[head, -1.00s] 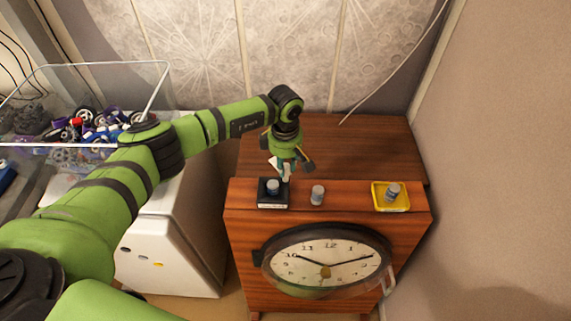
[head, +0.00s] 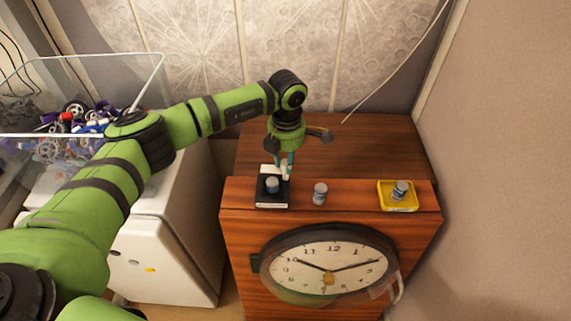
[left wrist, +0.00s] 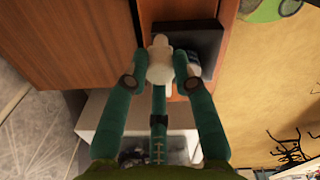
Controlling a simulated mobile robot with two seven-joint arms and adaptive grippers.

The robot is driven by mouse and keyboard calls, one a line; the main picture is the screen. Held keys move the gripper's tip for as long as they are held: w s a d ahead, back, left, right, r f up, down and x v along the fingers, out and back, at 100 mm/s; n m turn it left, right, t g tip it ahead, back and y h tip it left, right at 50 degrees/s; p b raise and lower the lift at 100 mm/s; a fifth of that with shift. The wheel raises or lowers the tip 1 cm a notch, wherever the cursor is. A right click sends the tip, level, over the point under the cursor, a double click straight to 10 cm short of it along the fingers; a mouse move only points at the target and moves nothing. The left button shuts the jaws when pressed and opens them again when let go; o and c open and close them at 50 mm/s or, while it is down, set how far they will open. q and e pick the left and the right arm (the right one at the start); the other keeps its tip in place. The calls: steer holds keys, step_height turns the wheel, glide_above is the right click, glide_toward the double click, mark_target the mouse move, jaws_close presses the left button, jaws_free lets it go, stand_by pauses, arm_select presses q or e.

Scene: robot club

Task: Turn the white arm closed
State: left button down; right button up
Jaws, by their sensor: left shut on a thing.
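A small black base (head: 264,199) with a grey-and-blue cylinder (head: 272,185) on it stands at the left front of the wooden cabinet top. The white arm (head: 286,171) is at the base's back edge, under my left gripper (head: 285,163). In the left wrist view the white arm (left wrist: 160,62) sits between the two green fingertips (left wrist: 161,72), which are shut on it. The black base (left wrist: 198,38) is beside it there, with the cylinder partly hidden behind a finger. My right gripper is in neither view.
A second cylinder (head: 320,193) stands mid-cabinet, and a third (head: 400,190) stands on a yellow tray (head: 400,207) at the right. A clock (head: 328,263) is on the cabinet front. A clear bin (head: 80,80) of parts is at the left.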

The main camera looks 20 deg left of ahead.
arm_select(q)
steer(key=n+b, duration=0.2)
steer(key=n, duration=0.3)
steer(key=shift+d+f+n+b, duration=0.1)
steer(key=shift+n+b, duration=0.2)
steer(key=shift+b, duration=0.05)
steer(key=shift+n+b, duration=0.75)
steer(key=shift+n, duration=1.15)
steer(key=shift+w+r, duration=0.1)
steer(key=shift+r, duration=0.1)
steer(key=c, duration=1)
jaws_free()
step_height(320, 180, up, 12)
steer(key=shift+f, duration=0.1)
steer(key=shift+d, duration=0.1)
